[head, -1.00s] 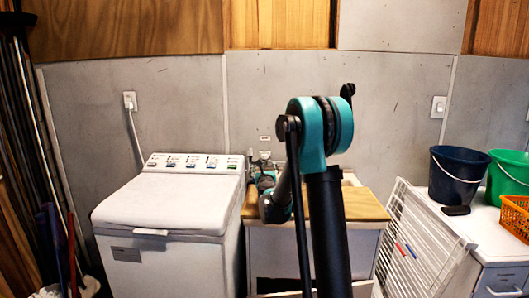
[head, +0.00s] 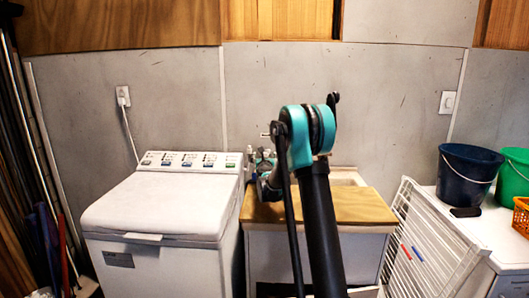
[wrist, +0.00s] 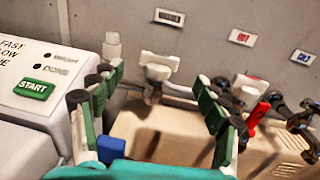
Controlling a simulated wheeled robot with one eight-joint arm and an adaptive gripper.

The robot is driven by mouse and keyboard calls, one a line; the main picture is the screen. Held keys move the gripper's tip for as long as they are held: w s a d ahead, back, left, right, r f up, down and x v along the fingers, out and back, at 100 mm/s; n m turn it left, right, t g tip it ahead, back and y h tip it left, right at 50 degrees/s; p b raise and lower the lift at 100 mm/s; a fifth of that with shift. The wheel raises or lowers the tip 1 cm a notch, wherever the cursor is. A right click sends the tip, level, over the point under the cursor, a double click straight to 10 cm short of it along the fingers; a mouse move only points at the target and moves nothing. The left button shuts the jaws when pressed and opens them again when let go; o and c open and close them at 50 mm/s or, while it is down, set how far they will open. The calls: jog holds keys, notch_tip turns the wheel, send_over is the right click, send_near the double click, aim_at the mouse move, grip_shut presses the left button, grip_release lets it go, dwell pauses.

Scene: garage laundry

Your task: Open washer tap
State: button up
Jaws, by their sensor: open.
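In the wrist view, a white tap (wrist: 160,66) stands out from the wall under a small dark-printed label (wrist: 170,17). My gripper (wrist: 157,80) is open, with one green-and-dark finger on each side of this tap in the picture. I see no contact with the tap.
The white washer (head: 150,205) stands left of the wooden counter (head: 360,205). Dark pipe fittings (wrist: 298,112) lie right of the red lever, under two more labels. A white rack (head: 425,240) leans beside a white cabinet with a blue bucket (head: 462,180).

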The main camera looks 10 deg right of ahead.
aim_at(267, 150)
jog(key=w, duration=0.5)
jog(key=w+d, duration=0.1)
jog(key=w, duration=0.2)
jog(key=shift+w+d, duration=0.1)
jog(key=shift+w, duration=0.05)
jog(key=shift+c, duration=0.5)
jog(key=c, duration=1.1)
jog(key=shift+o, duration=0.2)
jog(key=shift+d+n+y, duration=0.1)
jog(key=shift+n+y, duration=0.3)
jog(key=shift+y, duration=0.3)
jog(key=n+y, duration=0.2)
jog(key=y, duration=0.1)
jog(key=n+y, duration=0.1)
jog(key=y, duration=0.1)
jog(key=shift+d+n+y, duration=0.1)
jog(key=shift+n+y, duration=0.3)
jog(key=n+g+y, duration=0.2)
jog(key=n+y, duration=0.1)
jog(key=y, duration=0.1)
jog(key=n+g+y, duration=0.3)
jog(key=y, duration=0.1)
jog(key=shift+a+g+y, duration=0.2)
jog(key=shift+g+y, duration=0.1)
